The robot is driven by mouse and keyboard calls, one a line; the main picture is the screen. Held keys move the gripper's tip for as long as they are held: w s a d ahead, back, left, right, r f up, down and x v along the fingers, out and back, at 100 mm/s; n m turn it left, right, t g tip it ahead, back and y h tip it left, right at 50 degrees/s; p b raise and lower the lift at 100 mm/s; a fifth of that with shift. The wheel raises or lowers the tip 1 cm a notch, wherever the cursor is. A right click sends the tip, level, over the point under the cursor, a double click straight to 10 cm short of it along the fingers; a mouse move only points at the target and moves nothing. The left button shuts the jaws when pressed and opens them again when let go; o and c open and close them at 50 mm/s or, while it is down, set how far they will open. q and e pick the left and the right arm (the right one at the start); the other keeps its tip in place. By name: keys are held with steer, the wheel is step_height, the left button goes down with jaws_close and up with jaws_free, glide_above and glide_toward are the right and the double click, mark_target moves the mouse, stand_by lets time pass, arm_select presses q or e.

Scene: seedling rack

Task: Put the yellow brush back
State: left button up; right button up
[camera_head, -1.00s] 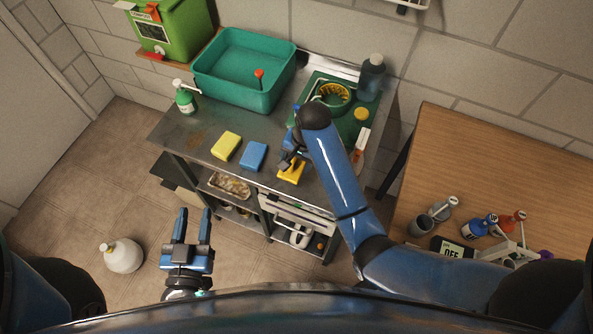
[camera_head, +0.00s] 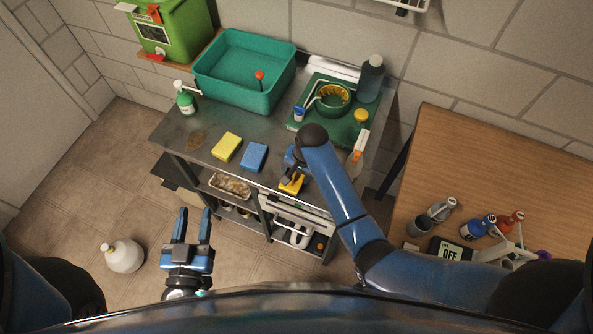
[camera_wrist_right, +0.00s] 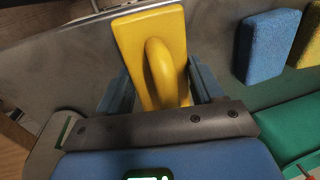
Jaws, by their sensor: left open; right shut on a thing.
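The yellow brush (camera_head: 291,185) is at the front edge of the metal worktop, in line with the blue sponge. In the right wrist view the brush (camera_wrist_right: 151,45) shows a flat yellow body and an arched handle. My right gripper (camera_head: 293,174) is shut on it, with fingers on both sides in the wrist view (camera_wrist_right: 158,92). I cannot tell whether the brush touches the worktop. My left gripper (camera_head: 187,226) is open and empty, low in front of the worktop.
The worktop (camera_head: 205,160) holds a yellow sponge (camera_head: 227,147), a blue sponge (camera_head: 254,157), a teal basin (camera_head: 225,85), a green soap bottle (camera_head: 186,100) and a green tray (camera_head: 350,127). A spray bottle (camera_head: 357,150) stands right. A wooden table (camera_head: 480,150) is at the right.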

steer(key=shift+f, duration=0.15)
steer(key=o, duration=1)
step_height(320, 180, up, 12)
steer(key=d+b, duration=0.1)
steer(key=d, duration=0.1)
steer(key=shift+s, duration=0.45)
steer(key=shift+d, duration=0.1)
